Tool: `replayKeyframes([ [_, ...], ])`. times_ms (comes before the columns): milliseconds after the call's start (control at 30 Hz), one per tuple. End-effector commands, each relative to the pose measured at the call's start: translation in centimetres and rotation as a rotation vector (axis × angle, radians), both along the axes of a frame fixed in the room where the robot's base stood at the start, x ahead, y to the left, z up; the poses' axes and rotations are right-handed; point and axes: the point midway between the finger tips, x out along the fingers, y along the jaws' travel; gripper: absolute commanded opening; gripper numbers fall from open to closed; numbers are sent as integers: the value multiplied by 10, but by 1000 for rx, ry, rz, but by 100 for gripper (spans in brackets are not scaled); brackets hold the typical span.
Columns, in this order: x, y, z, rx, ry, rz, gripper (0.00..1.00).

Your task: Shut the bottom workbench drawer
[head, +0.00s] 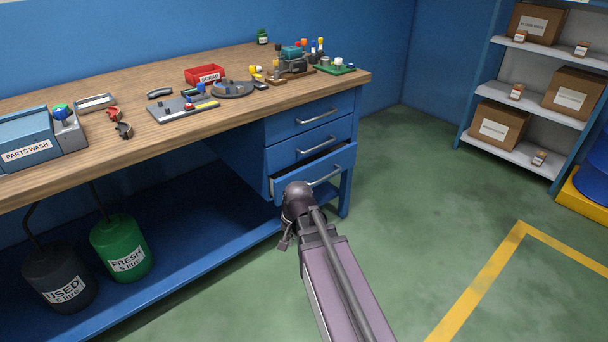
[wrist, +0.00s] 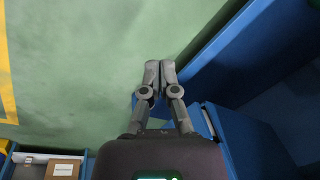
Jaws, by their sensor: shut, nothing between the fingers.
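The bottom workbench drawer (head: 335,165) is the lowest of three blue drawers at the bench's right end. It stands part way out, with a dark gap showing behind its front's top edge. Its silver handle (head: 325,176) faces me. My gripper (head: 285,243) points down, in front of and below the drawer's left side in the head view. My wrist covers part of the drawer front's lower left. In the wrist view my gripper (wrist: 160,65) has its two fingers together with nothing between them. Whether it touches the drawer cannot be told.
The two upper drawers (head: 312,118) look closed. The workbench top (head: 130,140) carries a red box (head: 205,75) and tools. Green (head: 119,248) and dark (head: 58,280) containers stand on the lower shelf. A shelf unit with cartons (head: 500,125) stands right; the green floor between is clear.

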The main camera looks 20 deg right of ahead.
Motion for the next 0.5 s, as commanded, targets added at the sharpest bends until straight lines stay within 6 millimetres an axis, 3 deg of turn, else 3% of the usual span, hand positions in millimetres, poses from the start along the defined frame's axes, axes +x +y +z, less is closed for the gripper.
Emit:
replayKeyframes([
  [100,30,-14,2,72,-26,-219,0],
  [500,111,-69,15,371,-62,-949,0],
])
